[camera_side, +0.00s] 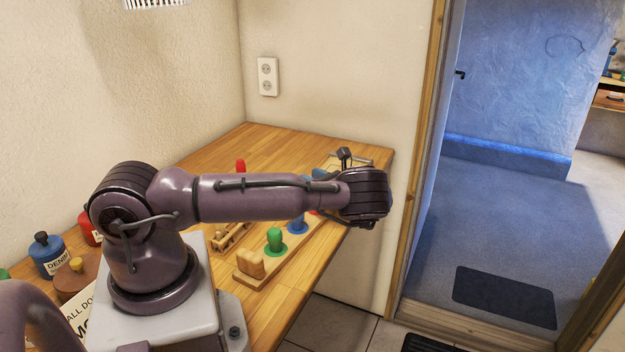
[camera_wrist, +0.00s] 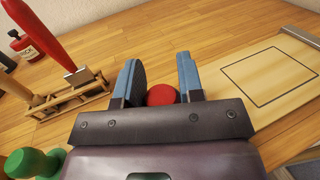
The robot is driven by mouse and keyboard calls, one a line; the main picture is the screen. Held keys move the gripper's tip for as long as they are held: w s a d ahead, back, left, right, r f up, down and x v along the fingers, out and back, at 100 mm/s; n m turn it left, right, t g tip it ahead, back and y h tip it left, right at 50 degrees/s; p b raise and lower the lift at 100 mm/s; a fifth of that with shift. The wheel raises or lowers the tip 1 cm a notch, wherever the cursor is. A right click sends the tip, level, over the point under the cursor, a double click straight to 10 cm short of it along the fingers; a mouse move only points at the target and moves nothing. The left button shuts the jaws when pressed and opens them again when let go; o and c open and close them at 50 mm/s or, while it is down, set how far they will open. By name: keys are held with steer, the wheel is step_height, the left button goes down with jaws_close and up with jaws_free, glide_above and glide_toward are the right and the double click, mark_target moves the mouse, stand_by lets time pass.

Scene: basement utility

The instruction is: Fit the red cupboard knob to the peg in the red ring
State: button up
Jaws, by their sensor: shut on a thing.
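In the wrist view the red knob (camera_wrist: 162,95) sits between the two blue fingers of my gripper (camera_wrist: 160,64), which is shut on it. Only its round red top shows; its underside is hidden. In the side view my arm covers most of the gripper and the knob. A small red sliver (camera_side: 314,212) shows just below my arm at the far end of the peg board (camera_side: 262,277); it may be the red ring. Its peg cannot be seen, so I cannot tell how the knob stands to it.
A wooden rack (camera_wrist: 72,99) holds a red-handled tool (camera_wrist: 40,35). A board with a drawn square (camera_wrist: 270,75) lies right.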

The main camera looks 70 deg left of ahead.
steer(key=shift+f, duration=0.15)
steer(key=shift+f, duration=1.4)
steer(key=o, duration=1)
steer(key=v, duration=1.3)
steer(key=shift+a, duration=0.1)
